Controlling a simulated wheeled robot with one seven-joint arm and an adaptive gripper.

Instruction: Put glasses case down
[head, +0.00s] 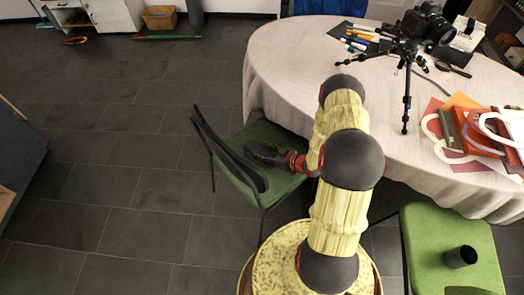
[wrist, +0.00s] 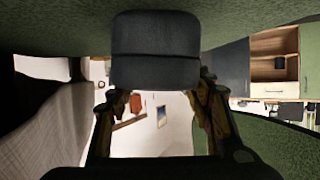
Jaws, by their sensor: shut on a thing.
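The glasses case, a dark grey block with a seam across it, (wrist: 155,50) sits between the two fingers of my gripper (wrist: 158,88) in the wrist view. My gripper is shut on it. In the head view, my gripper (head: 268,152) reaches low over the green seat of a chair (head: 262,132), beside its dark backrest. There the case cannot be told apart from the dark gripper. The green seat surface also fills the top of the wrist view (wrist: 240,18), close to the case. I cannot tell whether the case touches the seat.
A round table with a pale cloth (head: 285,70) stands right of the chair, holding a tripod (head: 407,95), pens and red folders (head: 475,140). A second green chair (head: 440,225) at lower right carries a black cup (head: 460,257). The tiled floor at left is clear.

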